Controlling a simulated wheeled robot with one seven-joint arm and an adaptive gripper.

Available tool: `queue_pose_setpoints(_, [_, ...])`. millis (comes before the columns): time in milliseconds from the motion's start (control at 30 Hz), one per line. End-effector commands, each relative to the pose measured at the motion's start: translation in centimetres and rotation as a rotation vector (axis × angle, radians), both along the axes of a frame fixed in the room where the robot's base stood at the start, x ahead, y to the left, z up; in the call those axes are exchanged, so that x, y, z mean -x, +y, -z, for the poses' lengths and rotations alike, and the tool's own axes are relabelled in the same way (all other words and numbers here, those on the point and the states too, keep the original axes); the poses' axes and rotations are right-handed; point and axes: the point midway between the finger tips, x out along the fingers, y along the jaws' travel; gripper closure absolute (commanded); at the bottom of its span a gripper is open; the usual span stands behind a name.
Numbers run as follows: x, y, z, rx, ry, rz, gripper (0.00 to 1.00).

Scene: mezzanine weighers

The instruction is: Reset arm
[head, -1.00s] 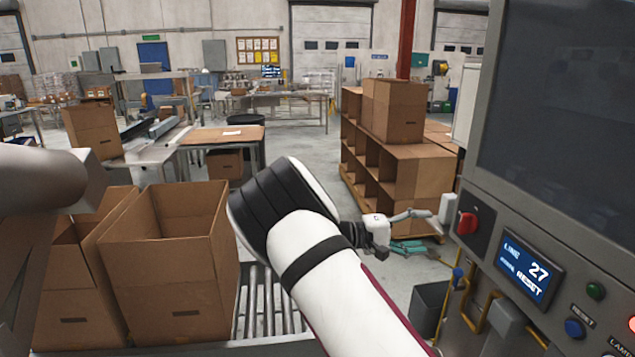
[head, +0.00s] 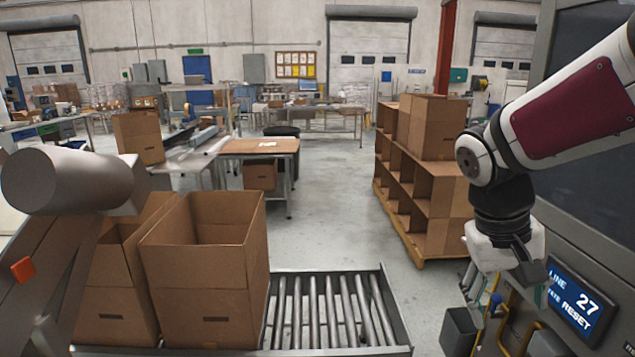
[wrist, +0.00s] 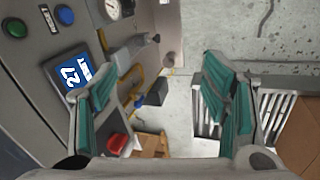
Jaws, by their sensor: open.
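My gripper (wrist: 163,105) is open and empty in the wrist view, its two teal-padded fingers wide apart. In the head view my arm reaches in from the right edge and bends down. Its end hangs in front of the control panel (head: 620,240), beside the small blue screen (head: 577,303) that reads 27 and RESET. The fingers are mostly hidden there. The screen also shows in the wrist view (wrist: 72,76), partly behind the left finger. A green button (wrist: 15,27), a blue button (wrist: 65,15) and a red knob (wrist: 117,143) are on or near the panel.
Open cardboard boxes (head: 205,270) stand on the left of a roller conveyor (head: 330,310), whose right part is bare. A cardboard shelf stack (head: 430,175) on a pallet stands beyond. A grey bin (head: 460,332) is below my gripper. The floor between conveyor and shelves is clear.

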Motion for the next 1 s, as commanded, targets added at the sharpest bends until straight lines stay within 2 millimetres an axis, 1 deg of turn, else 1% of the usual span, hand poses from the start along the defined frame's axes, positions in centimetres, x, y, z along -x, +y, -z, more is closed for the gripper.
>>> queue_pose_setpoints(33, [1.4, 0.6, -0.8, -0.042, -0.034, -0.01, 0.32])
queue_pose_setpoints(200, [5.3, 3.2, -2.3, -0.156, -0.139, -0.062, 0.32])
queue_pose_setpoints(400, [9.6, 6.0, -3.4, -0.242, -0.269, -0.129, 0.32])
queue_pose_setpoints(500, [11.2, 7.1, -3.5, -0.262, -0.322, -0.158, 0.32])
queue_pose_setpoints(600, [12.3, 7.8, -3.5, -0.274, -0.359, -0.176, 0.32])
queue_pose_setpoints(700, [12.8, 8.2, -3.4, -0.278, -0.38, -0.187, 0.32])
queue_pose_setpoints(1000, [13.0, 8.4, -3.4, -0.28, -0.385, -0.192, 0.32])
